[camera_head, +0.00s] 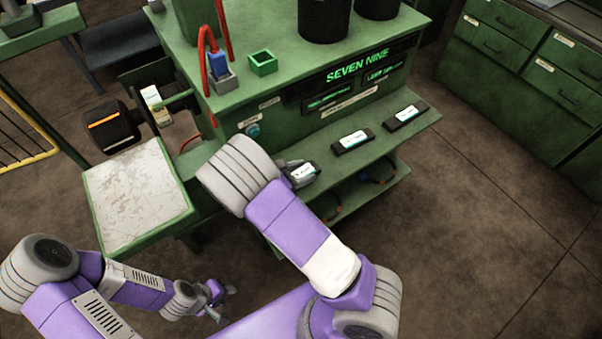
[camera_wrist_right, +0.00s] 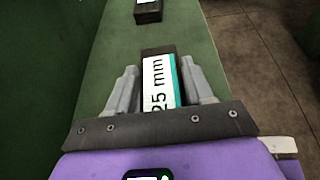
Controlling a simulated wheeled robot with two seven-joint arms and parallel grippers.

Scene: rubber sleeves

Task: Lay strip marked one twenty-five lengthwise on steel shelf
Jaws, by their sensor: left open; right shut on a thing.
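A black strip with a white and teal label (camera_wrist_right: 160,80) lies between the fingers of my right gripper (camera_wrist_right: 164,98). Its label reads "25 mm"; anything before that is hidden. In the head view my right gripper (camera_head: 293,170) is shut on this strip (camera_head: 305,171) at the near end of the green ledge. I cannot tell whether the strip still touches the ledge. A pale, scratched steel shelf (camera_head: 137,195) with a green rim is at the left, bare on top. My left gripper (camera_head: 222,303) is open and empty, low over the floor.
Two more labelled black strips, a middle one (camera_head: 353,141) and a far one (camera_head: 405,116), lie along the green ledge (camera_head: 420,129). A lower shelf (camera_head: 345,200) holds dark rings. A black and orange device (camera_head: 112,129) stands behind the steel shelf. Floor at right is clear.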

